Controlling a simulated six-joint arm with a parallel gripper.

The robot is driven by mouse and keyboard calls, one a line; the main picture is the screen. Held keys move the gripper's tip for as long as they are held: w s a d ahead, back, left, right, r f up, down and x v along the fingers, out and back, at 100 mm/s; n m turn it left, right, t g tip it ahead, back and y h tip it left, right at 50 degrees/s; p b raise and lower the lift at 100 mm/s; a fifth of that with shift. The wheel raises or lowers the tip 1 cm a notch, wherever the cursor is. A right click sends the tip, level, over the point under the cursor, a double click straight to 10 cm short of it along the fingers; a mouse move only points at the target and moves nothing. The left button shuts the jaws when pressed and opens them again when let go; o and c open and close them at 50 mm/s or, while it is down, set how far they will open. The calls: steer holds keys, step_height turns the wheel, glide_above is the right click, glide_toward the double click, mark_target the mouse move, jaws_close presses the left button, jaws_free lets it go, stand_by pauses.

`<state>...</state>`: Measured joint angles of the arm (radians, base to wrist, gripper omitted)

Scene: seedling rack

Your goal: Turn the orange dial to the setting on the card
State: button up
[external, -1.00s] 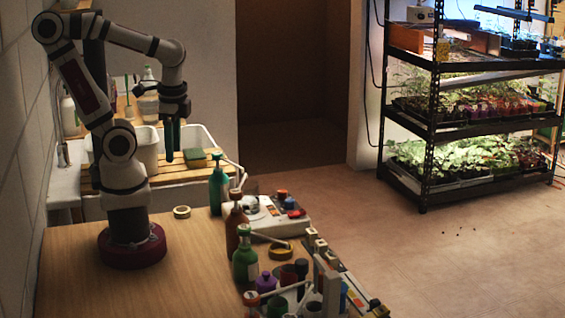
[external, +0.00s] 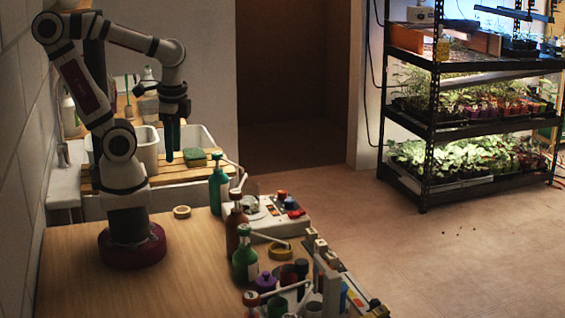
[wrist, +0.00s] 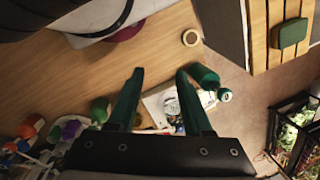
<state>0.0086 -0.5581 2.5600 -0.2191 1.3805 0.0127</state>
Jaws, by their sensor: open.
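A pale control panel (external: 268,224) sits on the table near its right edge, with small red-orange knobs (external: 282,194) on top. They are too small to tell which is the orange dial or where it points. The panel also shows in the wrist view (wrist: 153,100), partly hidden by my right finger. I cannot make out a setting card. My gripper (external: 169,158) hangs fingers down, high and well left of the panel. Its dark green fingers also show in the wrist view (wrist: 160,72), spread apart and empty.
A teal bottle (external: 216,190), a brown bottle (external: 232,225) and a green bottle (external: 245,262) stand left of the panel. A tape roll (external: 182,212) lies near my base. Jars and tools crowd the front right. The table's left middle is clear.

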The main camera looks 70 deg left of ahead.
steer(key=shift+o, duration=0.3)
steer(key=shift+o, duration=0.7)
steer(key=w+r+n, duration=0.3)
steer(key=w+n, duration=0.3)
steer(key=w, duration=0.6)
steer(key=shift+w+a+h, duration=0.3)
steer(key=shift+a+h, duration=0.05)
steer(key=shift+h, duration=0.05)
steer(key=n+h, duration=0.1)
steer(key=n, duration=0.8)
glide_above(282, 191)
step_height(282, 191, down, 5)
step_height(282, 191, down, 14)
steer(key=shift+f, duration=0.45)
steer(key=shift+c, duration=0.3)
jaws_close()
